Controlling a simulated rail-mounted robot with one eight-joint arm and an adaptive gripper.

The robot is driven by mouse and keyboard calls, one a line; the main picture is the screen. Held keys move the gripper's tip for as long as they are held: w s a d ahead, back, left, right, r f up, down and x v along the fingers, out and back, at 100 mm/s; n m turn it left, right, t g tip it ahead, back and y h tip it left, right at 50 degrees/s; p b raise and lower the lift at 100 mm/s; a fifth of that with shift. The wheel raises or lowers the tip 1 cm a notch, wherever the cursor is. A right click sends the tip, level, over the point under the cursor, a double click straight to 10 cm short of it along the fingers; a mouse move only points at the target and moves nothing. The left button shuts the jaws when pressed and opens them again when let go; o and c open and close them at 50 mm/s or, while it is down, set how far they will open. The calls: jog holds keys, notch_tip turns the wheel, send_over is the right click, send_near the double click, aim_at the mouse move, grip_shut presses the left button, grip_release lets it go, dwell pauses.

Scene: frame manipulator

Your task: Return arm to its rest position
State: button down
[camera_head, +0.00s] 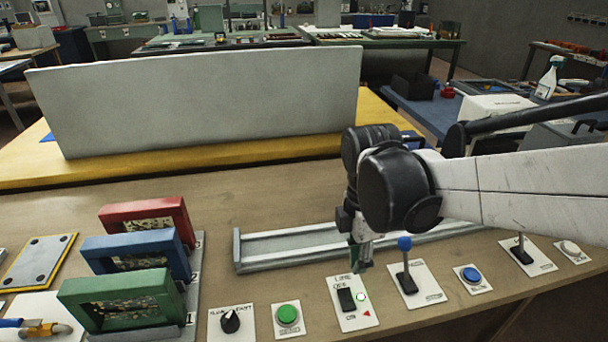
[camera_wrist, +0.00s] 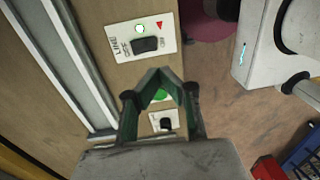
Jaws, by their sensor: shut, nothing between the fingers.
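My arm reaches in from the right in the head view, and my gripper (camera_head: 361,262) points down above the table, just behind the LINE switch panel (camera_head: 352,306). In the wrist view, the fingertips of my gripper (camera_wrist: 158,76) meet with nothing between them. The fingers appear apart from the panel. The green button (camera_wrist: 160,96) is partly hidden behind the fingers.
A metal rail channel (camera_head: 290,247) runs behind the controls, partly hidden by my arm. Red (camera_head: 150,215), blue (camera_head: 138,247) and green (camera_head: 120,300) frames stand at left. A lever (camera_head: 405,263) and blue button (camera_head: 472,275) are right of the LINE panel. A grey board (camera_head: 200,100) stands behind.

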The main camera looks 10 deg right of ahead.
jog(key=shift+r, duration=0.4)
jog(key=r+m+t, duration=0.1)
jog(key=m+t, duration=0.1)
jog(key=m, duration=0.4)
jog(key=s+d+r+m+t, duration=0.1)
jog(key=r+m+t, duration=0.1)
jog(key=m, duration=0.4)
jog(key=s+r+m+t, duration=0.1)
jog(key=r+m+t, duration=0.1)
jog(key=m+t, duration=0.2)
jog(key=shift+s+d+r+m, duration=0.15)
jog(key=shift+d+m, duration=0.1)
jog(key=shift+m, duration=0.75)
dwell(0.6)
